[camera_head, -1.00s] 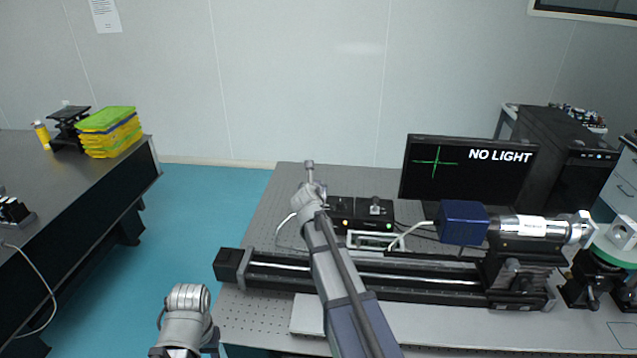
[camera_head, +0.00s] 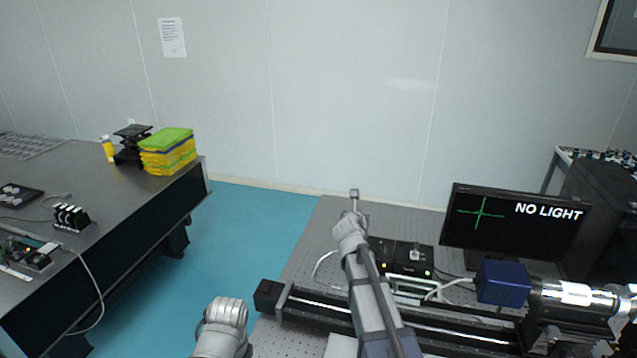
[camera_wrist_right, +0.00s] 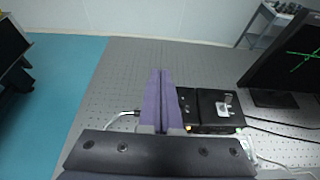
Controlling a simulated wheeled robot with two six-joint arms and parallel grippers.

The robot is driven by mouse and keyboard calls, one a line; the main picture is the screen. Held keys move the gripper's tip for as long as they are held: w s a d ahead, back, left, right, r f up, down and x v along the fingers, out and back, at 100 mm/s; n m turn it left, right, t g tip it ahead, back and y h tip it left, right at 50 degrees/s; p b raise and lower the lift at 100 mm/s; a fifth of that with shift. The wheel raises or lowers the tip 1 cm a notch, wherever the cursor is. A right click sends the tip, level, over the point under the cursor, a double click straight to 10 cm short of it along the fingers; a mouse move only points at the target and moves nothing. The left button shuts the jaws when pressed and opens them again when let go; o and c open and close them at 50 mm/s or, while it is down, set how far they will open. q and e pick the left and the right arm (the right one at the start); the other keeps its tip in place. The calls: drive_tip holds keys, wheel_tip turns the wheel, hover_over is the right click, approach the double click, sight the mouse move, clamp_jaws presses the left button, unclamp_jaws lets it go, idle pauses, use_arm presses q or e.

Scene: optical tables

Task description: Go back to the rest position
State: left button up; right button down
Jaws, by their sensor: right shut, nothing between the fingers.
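My right arm reaches out over the perforated optical table (camera_head: 315,240) in the head view. Its gripper (camera_head: 354,193) is at the far end, above the table and left of the black control box (camera_head: 402,256). In the right wrist view the two purple fingers of this gripper (camera_wrist_right: 160,74) lie together, shut and empty, beside the same box (camera_wrist_right: 212,108). A grey link of my left arm shows at the bottom of the head view; the left gripper is not visible.
A monitor (camera_head: 515,226) reading "NO LIGHT" stands right of the box. A black rail (camera_head: 440,325) and a blue device (camera_head: 502,282) are nearer. A second table (camera_head: 130,220) with stacked yellow-green items (camera_head: 168,152) is at left, with teal floor (camera_head: 235,235) between.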

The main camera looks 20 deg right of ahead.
drive_tip(key=s+a+f+m+g+y+b, duration=0.1)
drive_tip(key=s+a+f+m+g, duration=0.1)
drive_tip(key=s+a+f+m, duration=0.2)
drive_tip(key=s+a+f+m+g+y, duration=0.1)
drive_tip(key=s+a+f+m+g, duration=0.1)
drive_tip(key=s+a+f+m, duration=0.2)
drive_tip(key=s+a+f+m+g+y+b, duration=0.1)
drive_tip(key=s+a+f+m+g, duration=0.1)
drive_tip(key=s+a+f+m, duration=0.2)
drive_tip(key=shift+s+a+f+m+y+b, duration=0.15)
drive_tip(key=shift+s+a+m, duration=0.45)
drive_tip(key=shift+a, duration=0.5)
drive_tip(key=shift+s+a+f+m+y+b, duration=0.1)
drive_tip(key=shift+s+a+m, duration=0.5)
drive_tip(key=shift+a, duration=0.55)
drive_tip(key=shift+s+a+f+m+y+b, duration=0.15)
drive_tip(key=shift+s+a+m, duration=0.25)
drive_tip(key=shift+s+a, duration=0.55)
drive_tip(key=s+a+f+m+g+y, duration=0.1)
drive_tip(key=s+a+f+m+g, duration=0.1)
drive_tip(key=s+a+m, duration=0.3)
drive_tip(key=s+a+f+m+g+y+b, duration=0.1)
drive_tip(key=s+a+m, duration=0.4)
drive_tip(key=s, duration=0.8)
drive_tip(key=a+f+g, duration=0.1)
drive_tip(key=a+g, duration=0.1)
drive_tip(key=shift+s+f+m+g, duration=0.15)
drive_tip(key=shift+f+m+g, duration=0.15)
drive_tip(key=shift+f, duration=0.1)
